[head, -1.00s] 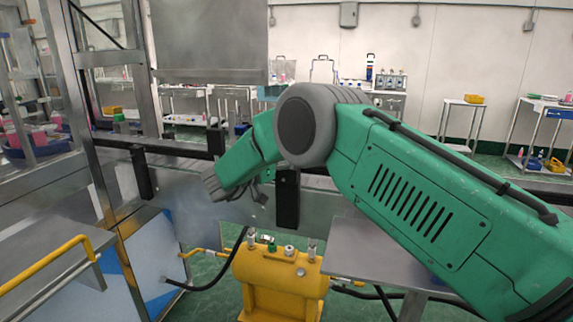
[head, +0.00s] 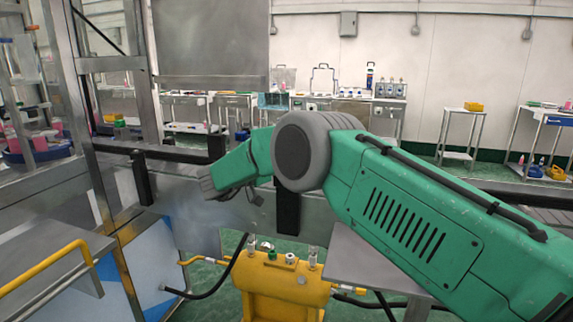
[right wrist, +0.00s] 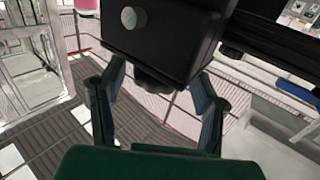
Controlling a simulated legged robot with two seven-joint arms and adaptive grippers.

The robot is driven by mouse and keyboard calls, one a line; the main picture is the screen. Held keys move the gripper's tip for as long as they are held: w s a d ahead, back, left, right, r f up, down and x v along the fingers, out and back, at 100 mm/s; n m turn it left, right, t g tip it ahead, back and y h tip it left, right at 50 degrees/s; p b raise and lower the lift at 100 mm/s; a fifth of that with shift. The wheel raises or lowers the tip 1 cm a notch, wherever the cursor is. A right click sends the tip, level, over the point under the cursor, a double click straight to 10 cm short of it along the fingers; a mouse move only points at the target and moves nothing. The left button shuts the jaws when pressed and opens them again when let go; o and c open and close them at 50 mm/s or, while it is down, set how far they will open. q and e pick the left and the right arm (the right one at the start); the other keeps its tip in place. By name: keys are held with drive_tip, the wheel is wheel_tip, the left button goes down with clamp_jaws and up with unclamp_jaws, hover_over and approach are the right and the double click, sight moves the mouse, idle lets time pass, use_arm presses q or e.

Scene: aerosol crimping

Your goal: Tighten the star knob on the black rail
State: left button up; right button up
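The black rail (head: 180,154) runs across the metal frame in the head view, with black blocks hanging from it. My right arm crosses in front of it, and its gripper is mostly hidden there. In the right wrist view, a large black block (right wrist: 160,40) with a pale round button fills the top. A dark knob (right wrist: 153,80) sticks out under this block; its star shape is not clear. My right gripper (right wrist: 158,76) is open, with one finger on each side of the knob. I cannot tell whether either finger touches it. My left gripper is not in view.
A yellow machine (head: 283,288) with fittings and hoses stands below my right arm. A grey tabletop (head: 365,270) is beside it. A yellow handrail (head: 45,268) is at left. Benches and carts stand along the back wall.

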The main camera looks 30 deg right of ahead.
drive_tip(key=shift+f, duration=0.1)
drive_tip(key=s+a, duration=0.1)
drive_tip(key=a, duration=1.1)
drive_tip(key=shift+f, duration=0.1)
